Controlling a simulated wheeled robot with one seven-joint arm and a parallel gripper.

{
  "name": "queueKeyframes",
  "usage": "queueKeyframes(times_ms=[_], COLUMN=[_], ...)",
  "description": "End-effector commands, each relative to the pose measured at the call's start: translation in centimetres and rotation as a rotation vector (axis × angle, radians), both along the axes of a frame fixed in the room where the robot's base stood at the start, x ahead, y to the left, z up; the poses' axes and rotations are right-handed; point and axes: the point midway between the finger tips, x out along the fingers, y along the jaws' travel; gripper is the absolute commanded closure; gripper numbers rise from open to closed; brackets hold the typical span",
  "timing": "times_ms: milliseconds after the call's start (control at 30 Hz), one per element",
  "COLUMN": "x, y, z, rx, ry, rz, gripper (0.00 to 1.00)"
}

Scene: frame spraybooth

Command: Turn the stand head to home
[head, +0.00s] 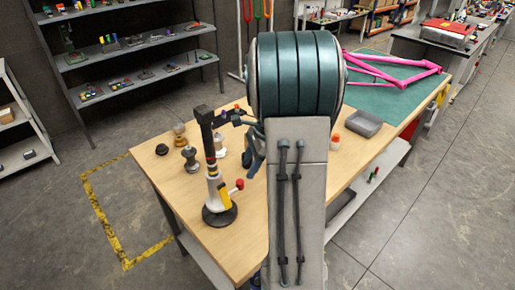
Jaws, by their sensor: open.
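The stand (220,213) is on the near left part of the wooden bench, on a round black base. It has a white lower body with a yellow part and a red-knobbed lever (238,185). A dark upright rises to the stand head (228,118), which reaches right, with small orange and purple knobs. My gripper (250,160) shows only in part as dark blue pieces beside my large arm, right of the stand. It looks open and holds nothing that I can see. My arm hides its rest and may cover part of the head. I cannot tell whether they touch.
Small pots (189,160) stand behind the stand on the bench (165,185). A grey tray (363,123) and an orange-capped jar (335,141) are right of my arm. A pink frame (395,70) lies on a green mat (375,95). Shelves (140,50) stand behind.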

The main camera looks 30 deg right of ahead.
Motion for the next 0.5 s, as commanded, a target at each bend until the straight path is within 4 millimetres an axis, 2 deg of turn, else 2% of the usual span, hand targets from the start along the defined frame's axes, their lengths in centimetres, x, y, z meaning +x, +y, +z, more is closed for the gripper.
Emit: queueKeyframes(times_ms=[33, 200, 333, 500], x=[-0.1, -0.5, -0.7, -0.8], y=[-0.5, -1.7, -2.3, -2.6], z=[1.1, 4.2, 5.7, 6.5], rx=[-0.003, -0.003, 0.0, 0.0], ry=[-0.005, -0.002, -0.001, 0.001], rz=[0.0, -0.002, -0.001, -0.002], gripper=[0.55, 0.55, 0.55, 0.55])
